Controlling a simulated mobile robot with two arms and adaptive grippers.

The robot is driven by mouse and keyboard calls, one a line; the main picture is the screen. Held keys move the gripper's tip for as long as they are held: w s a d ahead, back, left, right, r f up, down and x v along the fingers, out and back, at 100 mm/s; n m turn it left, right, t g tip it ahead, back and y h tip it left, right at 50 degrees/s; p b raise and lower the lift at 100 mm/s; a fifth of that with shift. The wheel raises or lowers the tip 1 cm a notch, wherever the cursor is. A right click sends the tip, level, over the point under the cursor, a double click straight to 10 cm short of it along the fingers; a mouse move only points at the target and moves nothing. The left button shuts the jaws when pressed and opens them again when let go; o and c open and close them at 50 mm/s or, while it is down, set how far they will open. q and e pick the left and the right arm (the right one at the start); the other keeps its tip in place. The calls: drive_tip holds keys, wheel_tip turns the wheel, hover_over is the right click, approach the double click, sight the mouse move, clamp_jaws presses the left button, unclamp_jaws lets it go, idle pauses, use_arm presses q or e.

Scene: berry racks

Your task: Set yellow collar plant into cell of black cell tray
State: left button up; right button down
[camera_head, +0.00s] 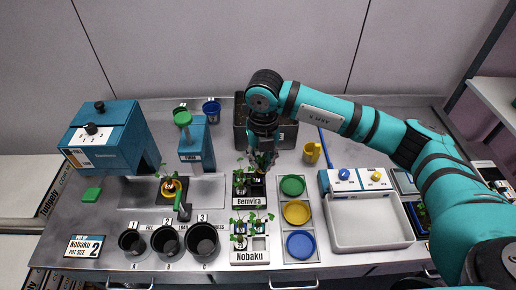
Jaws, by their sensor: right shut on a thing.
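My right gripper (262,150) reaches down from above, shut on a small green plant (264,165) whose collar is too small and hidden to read. The plant is over or in the upper right part of the black cell tray (257,198) labelled Bemvira; I cannot tell whether it touches the cell. Other green plants (240,180) stand in that tray's left side. A plant with a yellow-orange collar (171,186) sits in a dark holder at left centre. My left gripper is not in view.
A white Nobaku tray (250,257) with plants lies in front. A grey holder with green, yellow and blue dishes (297,213) is to the right, then a white bin (370,228). A dark crate (286,136) stands behind. Black pots (168,242) line the front left. A yellow mug (312,152) is close right.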

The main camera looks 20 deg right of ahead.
drive_tip(key=f+m+b, duration=0.2)
drive_tip(key=f, duration=0.2)
drive_tip(key=w+f+m+b, duration=0.1)
drive_tip(key=f+m+b, duration=0.1)
drive_tip(key=f+b, duration=0.1)
drive_tip(key=f+m+b, duration=0.2)
drive_tip(key=f+b, duration=0.1)
drive_tip(key=f, duration=0.2)
drive_tip(key=shift+w+a+f, duration=0.15)
drive_tip(key=shift+w+a, duration=0.05)
drive_tip(key=shift+s, duration=0.1)
idle(0.8)
drive_tip(key=shift+f, duration=0.1)
drive_tip(key=c, duration=1.3)
unclamp_jaws()
drive_tip(key=shift+o, duration=0.2)
